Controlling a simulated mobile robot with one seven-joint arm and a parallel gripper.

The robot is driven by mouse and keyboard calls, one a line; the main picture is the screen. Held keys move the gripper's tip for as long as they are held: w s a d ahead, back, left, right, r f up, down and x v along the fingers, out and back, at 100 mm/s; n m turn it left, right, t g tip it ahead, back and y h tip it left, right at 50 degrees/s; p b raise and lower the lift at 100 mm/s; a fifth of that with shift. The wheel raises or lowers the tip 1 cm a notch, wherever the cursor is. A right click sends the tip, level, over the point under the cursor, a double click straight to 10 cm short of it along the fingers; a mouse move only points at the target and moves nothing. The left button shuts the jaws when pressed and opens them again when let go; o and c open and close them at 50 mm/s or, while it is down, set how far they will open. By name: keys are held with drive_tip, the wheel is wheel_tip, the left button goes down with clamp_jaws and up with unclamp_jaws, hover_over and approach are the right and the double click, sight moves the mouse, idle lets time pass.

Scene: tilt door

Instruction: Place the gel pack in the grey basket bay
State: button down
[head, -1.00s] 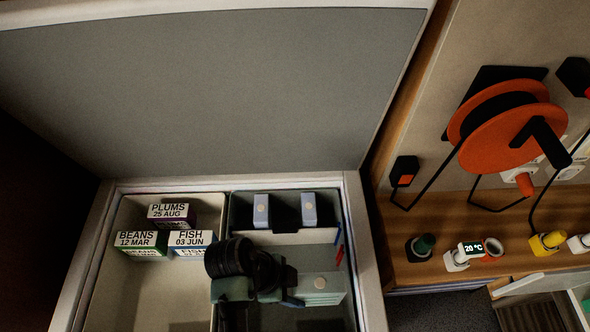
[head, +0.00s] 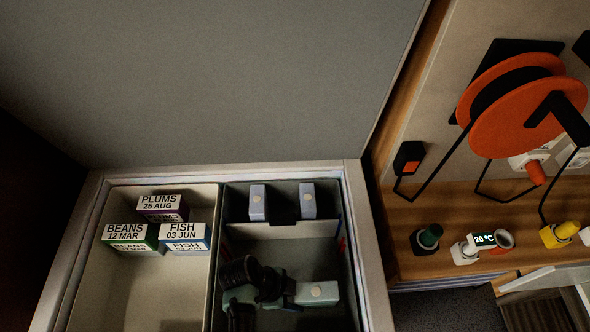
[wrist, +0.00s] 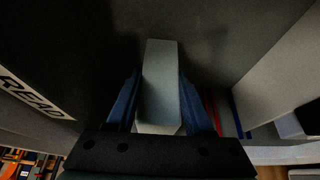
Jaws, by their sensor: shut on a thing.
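My gripper (head: 292,293) is shut on a pale grey-green block, the gel pack (head: 318,293), and holds it by one end. Its other end points right. They are inside the dark grey basket bay (head: 285,245) on the right side of the open chest. In the wrist view the gel pack (wrist: 160,85) lies between my two blue fingers (wrist: 158,105). I cannot tell whether the pack touches the bay floor. Two pale blue packs (head: 257,202) (head: 308,200) stand at the back of this side, behind a low divider.
The beige left bay (head: 165,290) holds plums (head: 160,202), beans (head: 125,232) and fish (head: 186,233) boxes. The tilted grey lid (head: 210,80) stands open behind. A wooden counter (head: 440,205) with an orange cable reel (head: 525,110) is at the right.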

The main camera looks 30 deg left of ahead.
drive_tip(key=shift+f, duration=0.65)
drive_tip(key=shift+c, duration=1.4)
unclamp_jaws()
drive_tip(key=shift+f, duration=0.15)
